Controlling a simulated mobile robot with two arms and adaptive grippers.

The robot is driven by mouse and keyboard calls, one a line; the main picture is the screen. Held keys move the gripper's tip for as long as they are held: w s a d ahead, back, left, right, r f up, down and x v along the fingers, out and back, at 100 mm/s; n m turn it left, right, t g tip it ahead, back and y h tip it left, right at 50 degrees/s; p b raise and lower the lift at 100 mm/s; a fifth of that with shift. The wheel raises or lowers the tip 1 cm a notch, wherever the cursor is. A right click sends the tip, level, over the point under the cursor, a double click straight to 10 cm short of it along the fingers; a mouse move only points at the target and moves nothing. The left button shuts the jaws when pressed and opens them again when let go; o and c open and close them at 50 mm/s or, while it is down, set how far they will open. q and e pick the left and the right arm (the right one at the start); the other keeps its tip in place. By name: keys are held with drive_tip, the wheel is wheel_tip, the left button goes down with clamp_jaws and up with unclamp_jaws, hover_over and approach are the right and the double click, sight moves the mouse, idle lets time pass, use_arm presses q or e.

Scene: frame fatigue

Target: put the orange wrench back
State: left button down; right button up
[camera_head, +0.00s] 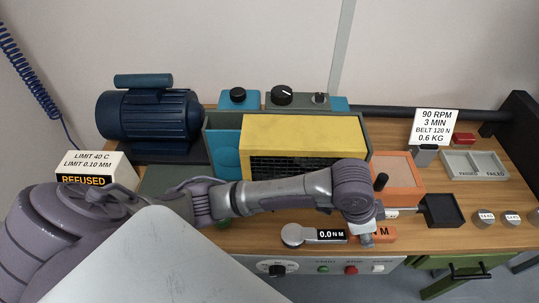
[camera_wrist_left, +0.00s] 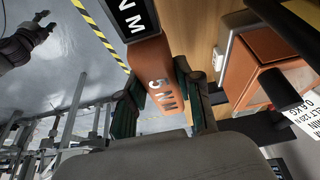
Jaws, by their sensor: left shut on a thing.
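The orange wrench has a round silver head (camera_head: 293,234), a black display reading 0.0 N M (camera_head: 331,236) and an orange handle (camera_head: 382,234). It lies across the view near the bench's front edge. My left gripper (camera_head: 366,238) reaches down over the handle and hides part of it. In the left wrist view the orange handle (camera_wrist_left: 158,75), marked 5 NM, sits between the two dark fingers of my left gripper (camera_wrist_left: 163,110), which is shut on it. I cannot tell whether the wrench touches the bench. My right gripper (camera_wrist_left: 43,26) shows small at upper left in the wrist view, fingers apart.
An orange box (camera_head: 398,171) with a black knob, a black tray (camera_head: 442,211) and a grey two-part tray (camera_head: 474,164) stand right of the gripper. A yellow-topped machine (camera_head: 300,133) is behind my arm. A front panel (camera_head: 320,267) with buttons lies below the wrench.

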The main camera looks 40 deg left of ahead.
use_arm(q)
drive_tip(key=shift+s+a+r, duration=0.1)
drive_tip(key=shift+s, duration=0.05)
drive_tip(key=shift+a, duration=0.15)
drive_tip(key=p, duration=0.3)
hover_over(318, 223)
drive_tip(key=s, duration=0.1)
drive_tip(key=f, duration=0.7)
drive_tip(key=shift+s+d, duration=0.2)
drive_tip(key=shift+d, duration=0.05)
wheel_tip(318, 223, down, 3)
drive_tip(key=shift+f+p, duration=0.1)
drive_tip(key=shift+p, duration=0.95)
drive_tip(key=shift+f, duration=0.25)
use_arm(e)
drive_tip(key=r, duration=0.1)
drive_tip(key=s+a+r, duration=0.1)
drive_tip(key=r, duration=0.1)
drive_tip(key=s+a+r, duration=0.1)
drive_tip(key=r, duration=0.1)
drive_tip(key=shift+f, duration=0.1)
use_arm(q)
drive_tip(key=shift+f, duration=0.2)
drive_tip(key=c, duration=0.8)
unclamp_jaws()
drive_tip(key=shift+f, duration=0.1)
drive_tip(key=shift+o, duration=0.2)
use_arm(e)
drive_tip(key=shift+d, duration=0.35)
